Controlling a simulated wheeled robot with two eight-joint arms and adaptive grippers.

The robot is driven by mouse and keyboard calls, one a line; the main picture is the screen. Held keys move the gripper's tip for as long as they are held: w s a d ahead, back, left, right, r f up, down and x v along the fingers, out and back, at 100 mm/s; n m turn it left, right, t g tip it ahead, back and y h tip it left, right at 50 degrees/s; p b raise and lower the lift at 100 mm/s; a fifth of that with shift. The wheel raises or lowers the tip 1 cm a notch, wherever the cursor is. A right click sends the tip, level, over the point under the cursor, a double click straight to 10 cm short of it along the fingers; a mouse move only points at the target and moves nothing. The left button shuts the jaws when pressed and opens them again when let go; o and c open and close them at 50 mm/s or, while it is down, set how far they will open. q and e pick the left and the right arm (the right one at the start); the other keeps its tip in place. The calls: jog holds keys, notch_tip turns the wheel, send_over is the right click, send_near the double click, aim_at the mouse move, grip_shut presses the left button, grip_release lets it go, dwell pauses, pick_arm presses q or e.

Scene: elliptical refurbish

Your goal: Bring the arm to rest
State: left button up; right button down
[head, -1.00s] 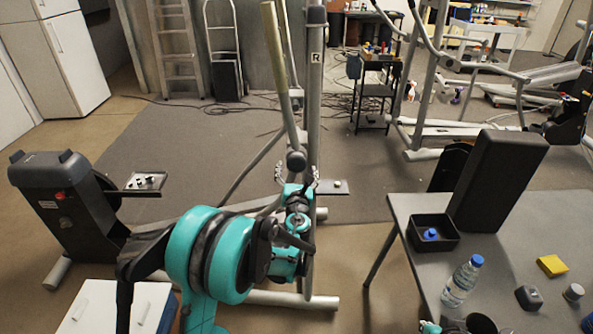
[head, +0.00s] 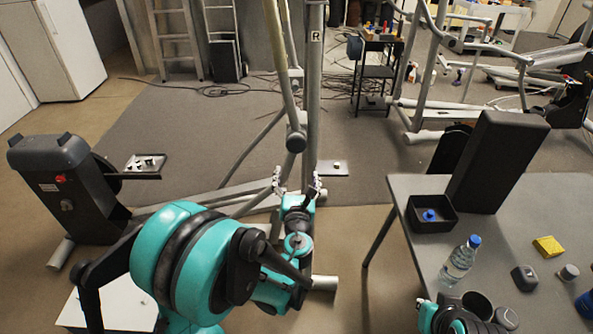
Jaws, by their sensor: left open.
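My left gripper (head: 298,184) is in the middle of the head view, at the end of my teal and black left arm. Its two silver fingers are spread apart and point away from me, with nothing between them. It appears in front of the lower upright post of the elliptical machine (head: 314,100); I cannot tell how much room lies between them.
A grey table (head: 415,187) stands at right with a black box (head: 497,160), a black tray (head: 449,221), a water bottle (head: 460,262) and a yellow sponge (head: 548,246). A white cabinet (head: 85,315) is at lower left. Open floor lies left of the machine.

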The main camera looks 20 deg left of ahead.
dwell(0.4)
pick_arm(q)
jog(key=s+a+n+g, duration=0.65)
jog(key=s+n, duration=0.55)
jog(key=n, duration=0.8)
jog(key=s+d+f+n+g+h, duration=0.2)
jog(key=s+d+n, duration=0.1)
jog(key=s+n, duration=0.4)
jog(key=s+d+f+n+g+h, duration=0.2)
jog(key=s+d+f+n+h, duration=0.1)
jog(key=s+n, duration=0.5)
jog(key=shift+s+d, duration=0.15)
jog(key=shift+d, duration=0.25)
jog(key=shift+d, duration=0.1)
